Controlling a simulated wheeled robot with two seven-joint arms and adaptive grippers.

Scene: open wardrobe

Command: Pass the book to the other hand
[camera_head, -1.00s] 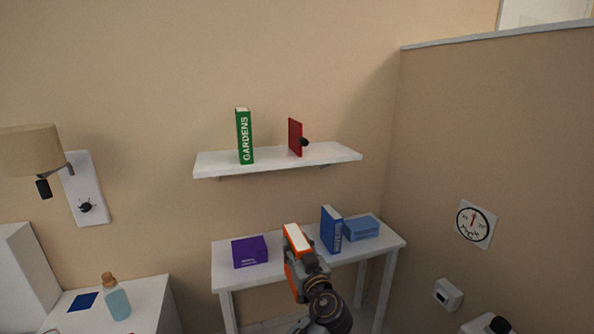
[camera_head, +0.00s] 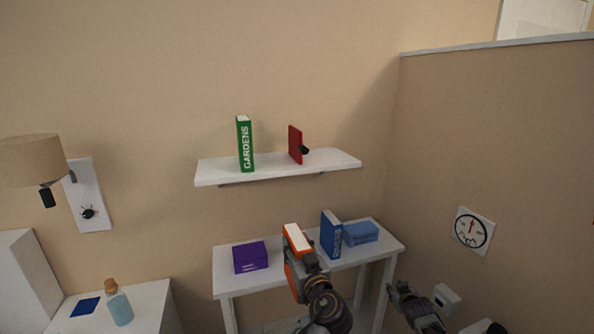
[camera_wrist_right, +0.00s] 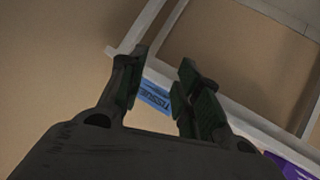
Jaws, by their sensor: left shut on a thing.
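The orange book (camera_head: 296,238) has pale page edges facing up. My left gripper (camera_head: 297,262) is shut on it and holds it upright in front of the white table, as seen in the head view. My right gripper (camera_head: 399,290) is to the right of the book, near the table's right legs and apart from the book. In the right wrist view its two dark fingers (camera_wrist_right: 160,85) are spread with nothing held between them. The orange book does not show in the right wrist view.
The white table (camera_head: 286,281) bears a purple box (camera_head: 250,257), a blue book (camera_head: 330,235) and a light blue box (camera_head: 360,233). Above, a wall shelf (camera_head: 277,167) holds a green book (camera_head: 245,145) and a red upright piece (camera_head: 295,145). A partition (camera_head: 500,140) stands at right.

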